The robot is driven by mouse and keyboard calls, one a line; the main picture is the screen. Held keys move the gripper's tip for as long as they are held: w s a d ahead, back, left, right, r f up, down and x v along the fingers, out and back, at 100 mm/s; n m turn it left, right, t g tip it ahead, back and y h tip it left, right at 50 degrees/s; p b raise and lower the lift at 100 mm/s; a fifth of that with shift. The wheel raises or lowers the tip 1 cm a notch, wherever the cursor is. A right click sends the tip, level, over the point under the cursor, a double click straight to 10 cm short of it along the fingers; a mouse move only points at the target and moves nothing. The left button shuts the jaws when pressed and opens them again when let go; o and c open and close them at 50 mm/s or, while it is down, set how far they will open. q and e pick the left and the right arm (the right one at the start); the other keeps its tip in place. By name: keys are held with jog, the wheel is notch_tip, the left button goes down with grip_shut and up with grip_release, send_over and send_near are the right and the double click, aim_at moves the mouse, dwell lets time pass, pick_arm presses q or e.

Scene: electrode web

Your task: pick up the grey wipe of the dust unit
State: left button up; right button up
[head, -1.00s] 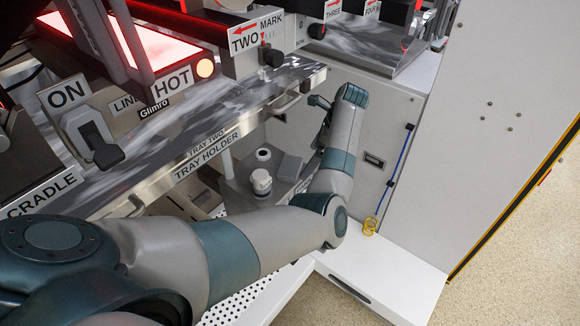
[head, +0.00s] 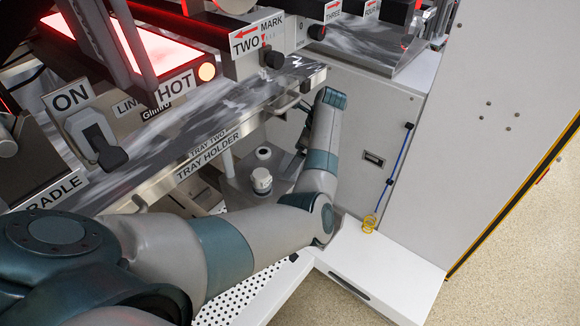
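One arm comes in from the left, so I take it as my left arm. Its forearm (head: 326,140) stands up beside the tray holder's right end. Its gripper lies behind the end of the forearm, where small dark parts show; I cannot make out its fingers or whether it holds anything. My other gripper is not in view. Below the tray holder (head: 215,150) a grey block-like thing (head: 288,166) shows partly, left of the forearm. I cannot tell whether it is the grey wipe or the dust unit. A white round-capped container (head: 262,181) stands beside it.
A switch lever (head: 100,148) marked ON and a lit panel marked HOT (head: 178,88) are at the left. A white cabinet wall (head: 500,90) closes the right side. A white perforated shelf (head: 245,295) lies below the arm.

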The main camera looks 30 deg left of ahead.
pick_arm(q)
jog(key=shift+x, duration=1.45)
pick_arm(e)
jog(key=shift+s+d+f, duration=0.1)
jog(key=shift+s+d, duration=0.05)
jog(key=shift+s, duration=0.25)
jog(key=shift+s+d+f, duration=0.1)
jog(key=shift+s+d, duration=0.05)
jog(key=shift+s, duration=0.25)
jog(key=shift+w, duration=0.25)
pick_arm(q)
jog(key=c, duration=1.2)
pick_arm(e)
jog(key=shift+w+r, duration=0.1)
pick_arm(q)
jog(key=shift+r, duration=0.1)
